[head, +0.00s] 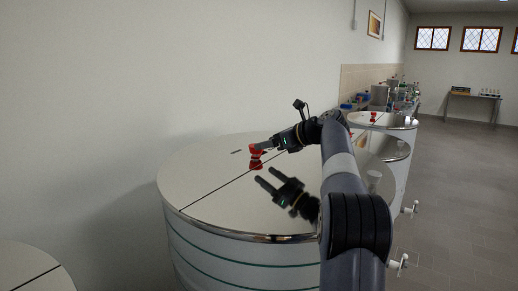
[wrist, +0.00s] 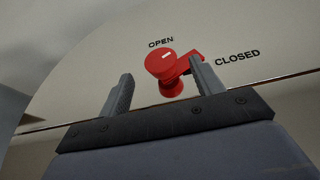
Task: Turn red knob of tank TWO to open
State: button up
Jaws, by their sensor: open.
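A red knob (head: 257,152) stands on the pale, shiny lid of the large nearest full tank (head: 230,195). In the wrist view the knob (wrist: 162,64) has a short white mark on its face and a red part reaching right, towards the CLOSED label (wrist: 237,58). The OPEN label (wrist: 161,42) is just above it. My gripper (head: 260,147) is open at the knob, which shows between the two grey fingers in the wrist view. The right finger overlaps part of the red handle; contact cannot be told. No tank number is readable.
A mirrored image of my gripper shows in the lid. More tanks stand behind at right, one with a red knob (head: 373,117). Another lid (head: 30,270) is at lower left. A wall rises behind the tanks. The grey floor (head: 450,190) at right is clear.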

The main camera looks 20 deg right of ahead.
jog(key=v, duration=0.5)
jog(key=shift+a+f+m+h+b, duration=0.2)
jog(key=shift+a+m+h+b, duration=0.3)
jog(key=shift+b, duration=0.4)
jog(key=shift+s+a+f+m+t+h+b, duration=0.15)
jog(key=shift+a+m+t+h+b, duration=0.15)
jog(key=shift+a+m+h+b, duration=0.25)
jog(key=shift+s+a+r+m+t+h+b, duration=0.15)
jog(key=shift+a+m+t+h+b, duration=0.15)
jog(key=shift+a+m+h+b, duration=0.2)
jog(key=shift+s+a+r+m+t+h+b, duration=0.1)
jog(key=shift+s+a+m+t+h+b, duration=0.25)
jog(key=shift+m+t+h+b, duration=0.4)
jog(key=shift+g, duration=0.35)
jog(key=p+x, duration=0.3)
jog(key=x, duration=0.7)
jog(key=shift+w+d, duration=0.1)
jog(key=shift+w, duration=0.25)
jog(key=c, duration=0.9)
